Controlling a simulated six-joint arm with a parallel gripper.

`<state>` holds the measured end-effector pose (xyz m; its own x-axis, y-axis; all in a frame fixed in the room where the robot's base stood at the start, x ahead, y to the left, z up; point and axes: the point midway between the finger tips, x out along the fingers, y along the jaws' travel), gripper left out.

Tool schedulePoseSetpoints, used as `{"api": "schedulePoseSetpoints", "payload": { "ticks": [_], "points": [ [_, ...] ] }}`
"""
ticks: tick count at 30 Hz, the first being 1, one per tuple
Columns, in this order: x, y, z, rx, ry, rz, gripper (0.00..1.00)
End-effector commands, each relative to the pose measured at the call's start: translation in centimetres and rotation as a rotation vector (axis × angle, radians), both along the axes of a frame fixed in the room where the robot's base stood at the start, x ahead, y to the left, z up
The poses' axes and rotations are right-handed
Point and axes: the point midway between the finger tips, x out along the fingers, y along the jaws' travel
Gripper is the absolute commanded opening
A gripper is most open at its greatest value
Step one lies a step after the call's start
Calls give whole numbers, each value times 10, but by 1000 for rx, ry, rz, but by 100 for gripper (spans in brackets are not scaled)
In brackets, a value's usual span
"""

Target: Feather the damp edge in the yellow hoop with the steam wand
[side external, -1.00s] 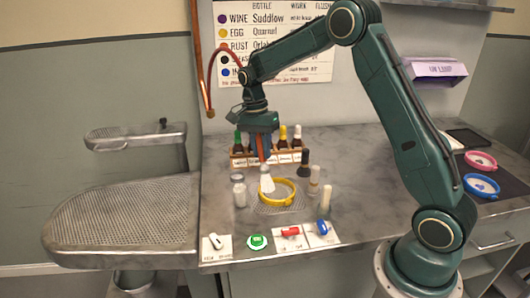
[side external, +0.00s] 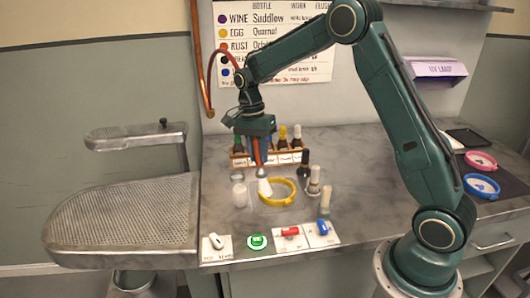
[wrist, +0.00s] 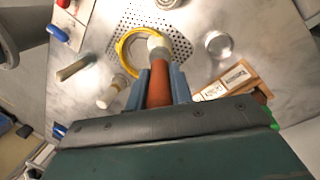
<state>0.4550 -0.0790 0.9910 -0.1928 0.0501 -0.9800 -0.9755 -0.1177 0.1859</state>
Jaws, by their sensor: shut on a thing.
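The yellow hoop (side external: 291,193) lies on the perforated patch of the worktop; it also shows in the wrist view (wrist: 122,43). My gripper (side external: 260,160) is shut on the steam wand, which has a red-brown body (wrist: 159,85) and a pale tip (side external: 264,187). The wand points down, nearly upright, with its tip at the hoop's left side in the side view. In the wrist view the tip overlaps the hoop's right edge. I cannot tell whether it touches. The damp edge cannot be made out in the hoop.
A rack of bottles (side external: 240,161) stands behind the hoop. A clear jar (side external: 239,195) is left of it; a dark bottle (side external: 304,163) and pale bottles (side external: 326,199) are right. A green button (side external: 257,241) and cards are in front. Pink (side external: 480,160) and blue hoops (side external: 481,185) lie far right.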

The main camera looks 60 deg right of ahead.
Motion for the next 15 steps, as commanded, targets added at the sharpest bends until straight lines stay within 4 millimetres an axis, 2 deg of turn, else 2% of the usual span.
{"api": "schedulePoseSetpoints", "payload": {
  "ticks": [15],
  "points": [
    [-5,11,1,-1,-2,-1,0]
  ]
}}
